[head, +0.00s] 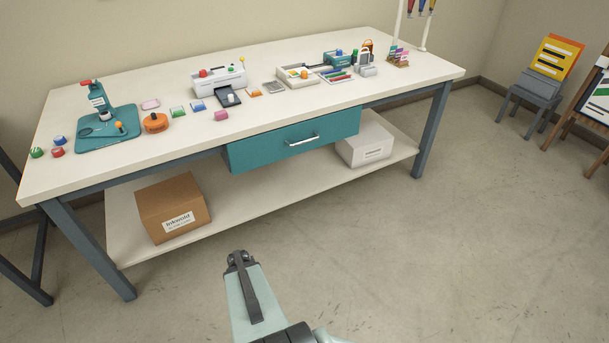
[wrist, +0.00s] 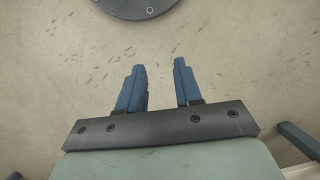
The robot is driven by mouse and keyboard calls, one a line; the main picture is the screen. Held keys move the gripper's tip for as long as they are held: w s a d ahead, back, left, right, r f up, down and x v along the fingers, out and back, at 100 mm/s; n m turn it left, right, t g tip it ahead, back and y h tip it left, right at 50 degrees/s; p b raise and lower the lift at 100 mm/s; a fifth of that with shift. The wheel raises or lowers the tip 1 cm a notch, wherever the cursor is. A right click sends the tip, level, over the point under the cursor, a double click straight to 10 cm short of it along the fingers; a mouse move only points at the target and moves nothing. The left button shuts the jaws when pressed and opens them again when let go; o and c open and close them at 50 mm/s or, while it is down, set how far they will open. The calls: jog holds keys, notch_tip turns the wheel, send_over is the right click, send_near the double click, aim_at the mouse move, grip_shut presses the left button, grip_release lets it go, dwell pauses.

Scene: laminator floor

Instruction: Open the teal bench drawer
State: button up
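The teal bench drawer (head: 265,151) hangs under the front edge of the white-topped workbench (head: 190,143) in the head view. Its front sits close under the tabletop, and no open interior shows. A pale bar handle (head: 302,140) runs across the drawer front. My gripper (wrist: 158,72) shows in the wrist view with its two blue fingers apart and nothing between them. Bare floor lies behind the fingers, away from the drawer. The fingers cannot be made out in the head view, where part of my arm shows at the bottom.
A cardboard box (head: 174,207) and a white box (head: 364,145) stand on the lower shelf (head: 255,194). Small tools and coloured items cover the benchtop. The floor (head: 400,260) in front is clear. A grey chair (head: 533,92) and an easel stand at the right.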

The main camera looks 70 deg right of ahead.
jog(key=s+d+r+m+t+h, duration=0.1)
jog(key=s+d+r+m+t, duration=0.15)
jog(key=d, duration=0.75)
jog(key=s+d+r+m+t, duration=0.2)
jog(key=d+r+m, duration=0.15)
jog(key=d, duration=0.65)
jog(key=m+t+h, duration=0.9)
jog(key=m+h, duration=0.2)
jog(key=h, duration=0.2)
send_near(304, 142)
jog(key=x, duration=1)
jog(key=shift+d+f, duration=0.15)
jog(key=shift+d, duration=0.25)
jog(key=shift+c, duration=0.4)
grip_shut()
